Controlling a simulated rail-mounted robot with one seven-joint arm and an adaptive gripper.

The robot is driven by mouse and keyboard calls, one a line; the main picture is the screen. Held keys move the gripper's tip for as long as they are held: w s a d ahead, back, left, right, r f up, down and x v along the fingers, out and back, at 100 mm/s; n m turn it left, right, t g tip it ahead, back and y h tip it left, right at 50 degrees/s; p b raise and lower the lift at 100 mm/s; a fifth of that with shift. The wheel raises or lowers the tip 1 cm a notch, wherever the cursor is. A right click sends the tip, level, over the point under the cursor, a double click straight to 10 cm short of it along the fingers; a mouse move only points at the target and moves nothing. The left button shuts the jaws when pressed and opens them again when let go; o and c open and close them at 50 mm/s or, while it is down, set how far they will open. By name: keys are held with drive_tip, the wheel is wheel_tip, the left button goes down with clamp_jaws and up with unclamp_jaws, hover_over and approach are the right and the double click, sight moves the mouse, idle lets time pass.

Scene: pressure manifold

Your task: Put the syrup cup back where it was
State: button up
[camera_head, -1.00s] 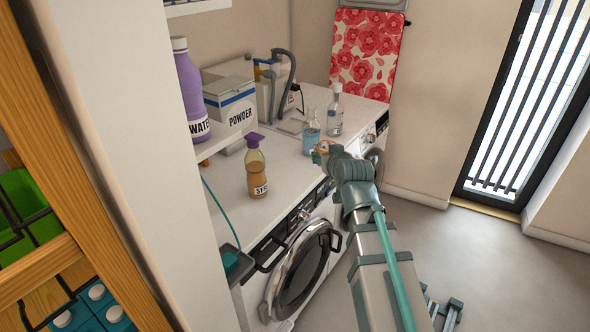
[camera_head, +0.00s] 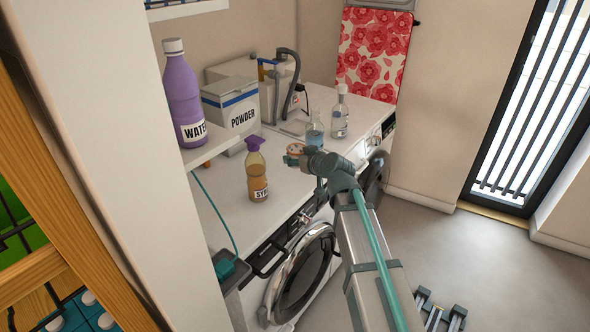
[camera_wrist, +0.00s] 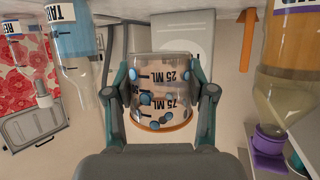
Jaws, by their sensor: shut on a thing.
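The cup in my grip (camera_wrist: 160,90) is clear, with ML markings, blue dots and an orange rim; the markings read upside down in the wrist view. In the head view it shows as a small orange-rimmed cup (camera_head: 294,149). My gripper (camera_head: 302,157) is shut on it, one finger on each side, above the counter. The syrup bottle (camera_head: 257,175), amber with a purple cap, stands upright on the counter to the left of my gripper. It also shows at the right of the wrist view (camera_wrist: 285,80). Whether the cup holds liquid is unclear.
A blue-liquid bottle (camera_head: 315,128) and a clear bottle (camera_head: 340,118) stand behind my gripper. The powder box (camera_head: 231,108) and purple water bottle (camera_head: 183,95) are at the left. A washer door (camera_head: 301,270) is below.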

hover_over(295, 177)
drive_tip(key=f, duration=0.4)
drive_tip(key=shift+s+f, duration=0.2)
drive_tip(key=shift+s, duration=0.15)
drive_tip(key=f, duration=0.1)
drive_tip(key=f+p, duration=0.1)
drive_tip(key=shift+w+f, duration=0.3)
drive_tip(key=shift+f, duration=0.65)
drive_tip(key=shift+f, duration=0.2)
drive_tip(key=o, duration=1.2)
drive_tip(key=shift+r, duration=0.15)
drive_tip(key=shift+r+p, duration=0.2)
drive_tip(key=shift+p, duration=0.15)
drive_tip(key=b+v, duration=0.2)
drive_tip(key=v, duration=1)
